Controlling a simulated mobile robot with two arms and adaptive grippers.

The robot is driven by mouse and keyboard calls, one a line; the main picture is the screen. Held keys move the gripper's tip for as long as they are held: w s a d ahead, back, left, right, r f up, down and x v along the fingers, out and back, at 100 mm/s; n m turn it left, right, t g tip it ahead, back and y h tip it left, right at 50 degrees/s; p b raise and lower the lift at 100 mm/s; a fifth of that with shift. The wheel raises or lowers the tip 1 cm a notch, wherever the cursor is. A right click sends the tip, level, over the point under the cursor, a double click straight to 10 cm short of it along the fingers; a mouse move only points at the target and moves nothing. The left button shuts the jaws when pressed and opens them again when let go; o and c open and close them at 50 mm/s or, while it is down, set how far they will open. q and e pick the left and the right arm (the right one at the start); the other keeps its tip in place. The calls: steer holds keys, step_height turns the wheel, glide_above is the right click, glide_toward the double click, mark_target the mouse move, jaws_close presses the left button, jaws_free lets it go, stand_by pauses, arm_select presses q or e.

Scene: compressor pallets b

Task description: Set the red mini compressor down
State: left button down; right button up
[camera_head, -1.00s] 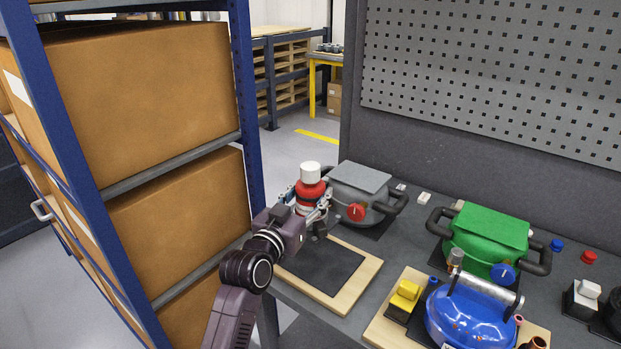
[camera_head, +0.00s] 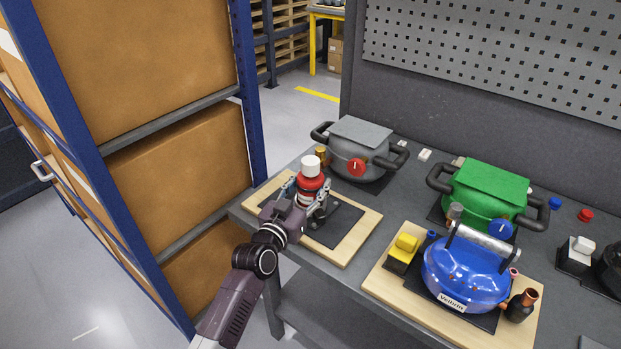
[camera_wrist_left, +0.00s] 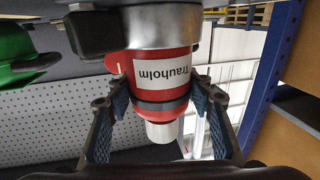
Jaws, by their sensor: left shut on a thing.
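The red mini compressor (camera_head: 309,191) is a small red cylinder with a white cap. My left gripper (camera_head: 308,204) is shut on it and holds it upright over the wooden pallet (camera_head: 352,246) with a dark mat. In the left wrist view the red body (camera_wrist_left: 160,70) with a "Trauholm" label sits between both fingers (camera_wrist_left: 160,108). A grey metal part shows beyond it in that view. I cannot tell whether its base touches the mat, as the gripper hides it. My right gripper is not in view.
A grey compressor (camera_head: 356,150) stands behind the pallet. A green compressor (camera_head: 486,193) is further right. A blue compressor (camera_head: 463,270) and a yellow block (camera_head: 403,247) are on another pallet (camera_head: 388,286). A blue-framed shelf (camera_head: 251,125) with cardboard boxes (camera_head: 140,60) stands left of the table.

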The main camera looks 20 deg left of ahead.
arm_select(q)
steer(key=shift+r, duration=0.4)
steer(key=c, duration=1.4)
jaws_free()
steer(key=shift+f, duration=0.5)
steer(key=o, duration=0.4)
steer(key=shift+s+r, duration=0.1)
steer(key=shift+r, duration=0.05)
steer(key=shift+o, duration=0.2)
steer(key=s+a+b, duration=0.1)
steer(key=s, duration=1.1)
steer(key=shift+a, duration=0.3)
